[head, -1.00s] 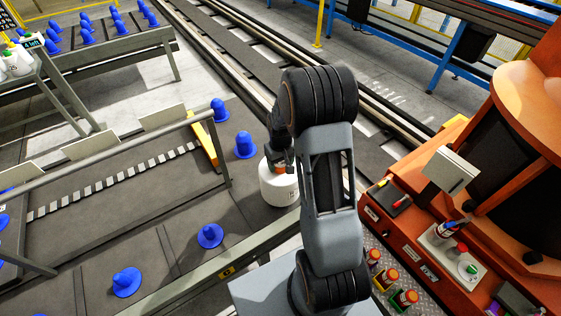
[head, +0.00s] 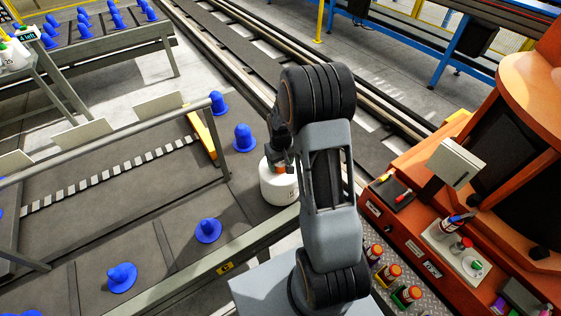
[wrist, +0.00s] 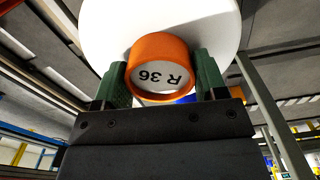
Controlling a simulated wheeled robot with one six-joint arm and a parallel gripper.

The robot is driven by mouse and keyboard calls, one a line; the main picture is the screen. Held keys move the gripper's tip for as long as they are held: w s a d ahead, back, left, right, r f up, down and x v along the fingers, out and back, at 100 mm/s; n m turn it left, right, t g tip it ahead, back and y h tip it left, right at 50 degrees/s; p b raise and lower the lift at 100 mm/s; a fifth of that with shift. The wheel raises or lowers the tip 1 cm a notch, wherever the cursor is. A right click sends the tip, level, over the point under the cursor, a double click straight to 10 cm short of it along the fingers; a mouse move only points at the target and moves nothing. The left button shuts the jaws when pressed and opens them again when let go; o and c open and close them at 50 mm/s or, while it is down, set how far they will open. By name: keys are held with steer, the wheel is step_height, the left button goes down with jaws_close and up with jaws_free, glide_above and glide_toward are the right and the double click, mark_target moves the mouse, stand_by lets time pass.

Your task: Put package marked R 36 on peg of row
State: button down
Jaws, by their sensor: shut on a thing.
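My gripper (wrist: 160,85) is shut on the orange core of a white package marked R 36 (wrist: 105,22), and the mark reads upside down in the wrist view. In the head view the white package (head: 279,186) hangs under my gripper (head: 281,158), over the grey table. Whether it touches the table or a peg below is hidden. Blue pegs stand on the table: one (head: 244,138) just behind the package, one (head: 217,103) farther back, one (head: 208,231) to the front left and one (head: 122,278) at the lower left.
A metal rail (head: 110,138) runs along the table beside the pegs, with a yellow bar (head: 203,137) near its end. Another table with several blue pegs (head: 84,37) is at the upper left.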

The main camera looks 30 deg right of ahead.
steer(key=shift+f, duration=0.2)
stand_by(0.6)
steer(key=c, duration=0.5)
jaws_free()
steer(key=shift+c, duration=0.2)
steer(key=o, duration=0.4)
steer(key=shift+o, duration=0.2)
steer(key=shift+s+f, duration=0.1)
step_height(320, 180, up, 14)
steer(key=s+a+r+t, duration=0.1)
steer(key=s+a+r, duration=0.3)
steer(key=s, duration=0.4)
steer(key=s+a+r+t+p, duration=0.1)
steer(key=s+a+r+t, duration=0.1)
steer(key=s+a+r, duration=0.2)
steer(key=s+a, duration=0.2)
steer(key=s, duration=0.2)
steer(key=shift+a+r+t, duration=0.15)
steer(key=shift+t, duration=0.15)
